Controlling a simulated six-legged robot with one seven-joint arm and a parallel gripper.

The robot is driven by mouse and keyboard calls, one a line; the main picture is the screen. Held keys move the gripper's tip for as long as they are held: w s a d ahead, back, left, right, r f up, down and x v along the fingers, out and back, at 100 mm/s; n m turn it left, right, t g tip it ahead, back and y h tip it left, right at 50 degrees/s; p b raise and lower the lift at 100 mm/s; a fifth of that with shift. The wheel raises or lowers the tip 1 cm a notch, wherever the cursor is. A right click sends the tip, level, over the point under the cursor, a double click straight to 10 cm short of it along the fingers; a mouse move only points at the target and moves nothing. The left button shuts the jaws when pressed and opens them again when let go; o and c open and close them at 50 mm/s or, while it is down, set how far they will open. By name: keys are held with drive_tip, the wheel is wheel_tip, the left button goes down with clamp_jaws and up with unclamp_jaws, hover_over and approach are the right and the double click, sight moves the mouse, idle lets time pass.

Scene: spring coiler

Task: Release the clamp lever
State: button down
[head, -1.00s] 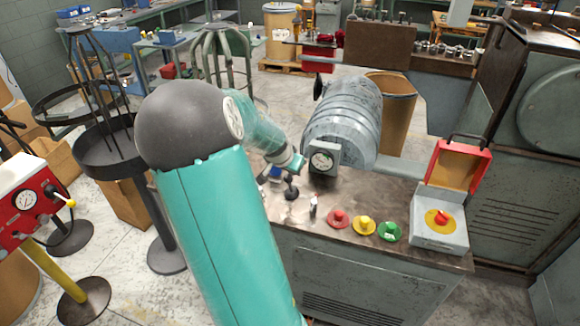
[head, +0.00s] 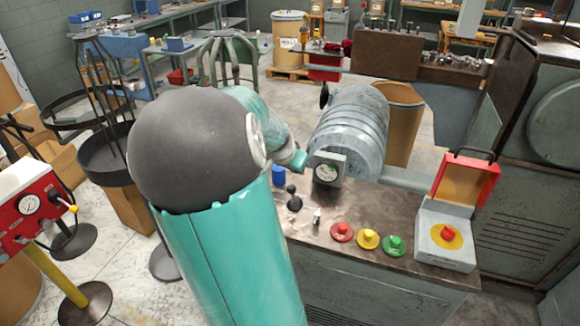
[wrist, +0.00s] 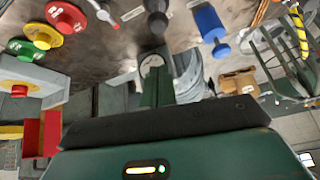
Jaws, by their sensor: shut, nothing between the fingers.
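No part is labelled as the clamp lever. A black-knobbed lever (head: 293,198) stands on the bench top; its dark knob also shows at the top of the wrist view (wrist: 155,18). A blue handle (head: 278,175) is just behind it, and it shows right of the black lever in the wrist view (wrist: 210,24). A small metal toggle (head: 317,216) stands to the lever's front right. My gripper (wrist: 156,88) is shut and empty, apart from the lever and the handle. In the head view my arm's wrist end is beside the gauge, and the gripper is not clearly seen.
A gauge box (head: 327,170) stands before a grey ribbed drum (head: 350,125). Red (head: 342,232), yellow (head: 368,239) and green (head: 394,246) buttons line the bench (head: 420,200). A grey box (head: 446,235) with a raised red cover (head: 466,178) is at the right.

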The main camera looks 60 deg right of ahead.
drive_tip(key=shift+s+a+r, duration=0.15)
drive_tip(key=shift+a+r, duration=1.05)
drive_tip(key=shift+a, duration=0.25)
drive_tip(key=w+a+r+n+t+y, duration=0.15)
drive_tip(key=w+a+n, duration=0.25)
drive_tip(key=a, duration=0.6)
drive_tip(key=w+a+r+n+t+y, duration=0.1)
drive_tip(key=w+a+n+t+y, duration=0.2)
drive_tip(key=a, duration=0.7)
drive_tip(key=s+a+r+n, duration=0.2)
drive_tip(key=a+n, duration=0.1)
drive_tip(key=a, duration=0.5)
drive_tip(key=s+a+r+n+y, duration=0.1)
drive_tip(key=a+n, duration=0.3)
drive_tip(key=a, duration=0.4)
drive_tip(key=s+a+r+n+y, duration=0.1)
drive_tip(key=s+a+r+n, duration=0.2)
drive_tip(key=a, duration=0.5)
drive_tip(key=shift+n+t, duration=0.35)
drive_tip(key=shift+n, duration=0.35)
